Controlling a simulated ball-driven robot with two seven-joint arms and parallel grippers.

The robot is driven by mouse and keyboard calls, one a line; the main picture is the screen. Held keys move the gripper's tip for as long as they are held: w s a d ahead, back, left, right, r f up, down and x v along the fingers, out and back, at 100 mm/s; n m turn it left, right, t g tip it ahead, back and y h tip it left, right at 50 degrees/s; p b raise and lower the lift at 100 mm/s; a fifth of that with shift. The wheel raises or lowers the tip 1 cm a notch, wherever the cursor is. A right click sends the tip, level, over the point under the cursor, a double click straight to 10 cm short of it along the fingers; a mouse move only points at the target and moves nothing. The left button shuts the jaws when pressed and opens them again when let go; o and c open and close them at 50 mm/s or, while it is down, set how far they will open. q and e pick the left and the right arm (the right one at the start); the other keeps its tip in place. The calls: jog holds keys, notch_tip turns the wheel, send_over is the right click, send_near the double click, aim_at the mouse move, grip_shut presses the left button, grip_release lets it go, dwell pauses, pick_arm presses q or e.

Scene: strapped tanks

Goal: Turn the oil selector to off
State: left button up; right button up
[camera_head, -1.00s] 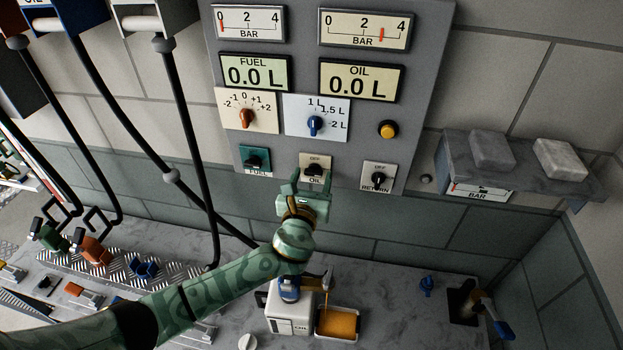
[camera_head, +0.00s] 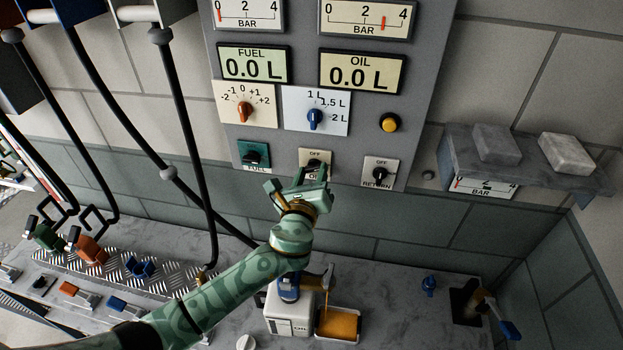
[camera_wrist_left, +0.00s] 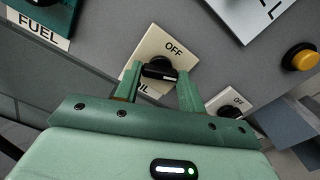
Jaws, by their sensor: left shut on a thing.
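The oil selector is a black knob (camera_wrist_left: 158,68) on a cream plate (camera_wrist_left: 182,47) with OFF printed at the top and an OIL label below, partly covered. In the left wrist view a pale mark on the knob faces the lower right, away from the word OFF. My left gripper (camera_head: 297,180) is at this plate in the head view and hides part of the knob and label. In the left wrist view its two green fingers (camera_wrist_left: 158,88) stand on either side of the knob, shut on it. My right gripper is not in view.
The green fuel selector (camera_head: 254,154) is left of the plate and the return selector (camera_head: 379,173) is right. A yellow button (camera_head: 389,122) and the oil display (camera_head: 361,73) are above. A stone shelf (camera_head: 535,178) juts out at right. Below stand a white oil can (camera_head: 290,318) and an amber-filled tray (camera_head: 338,324).

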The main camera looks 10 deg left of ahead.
pick_arm(q)
jog(key=n+b, duration=0.1)
jog(key=n, duration=0.2)
jog(key=shift+f+n+b, duration=0.15)
jog(key=shift+n+b, duration=0.15)
jog(key=n+b, duration=0.1)
jog(key=n, duration=0.2)
jog(key=shift+n, duration=0.3)
jog(key=n+b, duration=0.1)
jog(key=n, duration=0.2)
jog(key=shift+n+b, duration=0.3)
jog(key=shift+n, duration=1.1)
jog(key=o, duration=1)
